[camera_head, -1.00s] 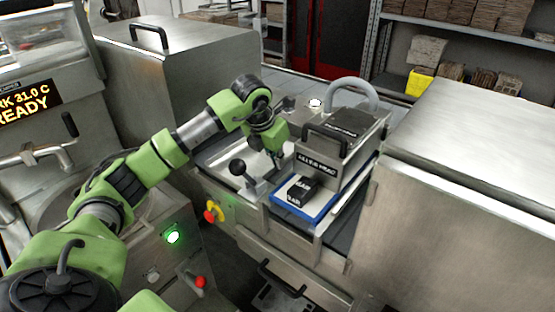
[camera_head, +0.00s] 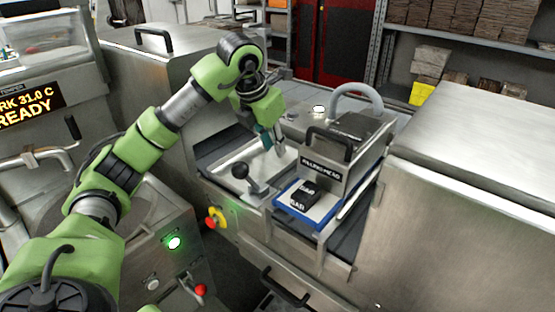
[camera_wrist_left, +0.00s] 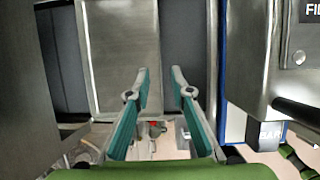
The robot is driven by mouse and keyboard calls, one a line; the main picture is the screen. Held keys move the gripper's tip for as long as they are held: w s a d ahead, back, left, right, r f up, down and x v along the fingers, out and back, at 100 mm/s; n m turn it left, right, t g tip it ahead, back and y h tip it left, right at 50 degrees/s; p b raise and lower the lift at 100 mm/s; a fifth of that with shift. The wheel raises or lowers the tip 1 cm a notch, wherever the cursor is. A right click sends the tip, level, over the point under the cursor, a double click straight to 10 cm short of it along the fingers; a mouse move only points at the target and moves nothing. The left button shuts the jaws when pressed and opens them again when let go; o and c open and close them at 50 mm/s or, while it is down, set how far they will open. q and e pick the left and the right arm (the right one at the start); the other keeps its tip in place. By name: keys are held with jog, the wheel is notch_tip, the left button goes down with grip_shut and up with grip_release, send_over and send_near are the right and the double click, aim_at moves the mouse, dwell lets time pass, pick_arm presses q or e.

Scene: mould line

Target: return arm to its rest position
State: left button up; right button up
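My green left arm (camera_head: 130,165) reaches in from the left in the head view, bent at a raised joint, with its hand pointing down. My left gripper (camera_head: 273,149) hangs over the metal bed of the line, behind the black ball-knob lever (camera_head: 240,171). In the left wrist view its two teal fingers (camera_wrist_left: 160,74) stand apart with nothing between them, so it is open and empty. A flat metal plate (camera_wrist_left: 122,50) shows beyond the fingertips. My right gripper is not in view.
Right of the gripper stands a metal filling head (camera_head: 325,172) with a handle and a grey hose (camera_head: 362,92). A blue-edged tray (camera_head: 318,216) holding a dark block sits before it. Large metal housings (camera_head: 470,170) flank the bed. A yellow-red knob (camera_head: 213,218) is on the front.

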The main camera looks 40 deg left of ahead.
pick_arm(q)
jog(key=shift+v, duration=1.1)
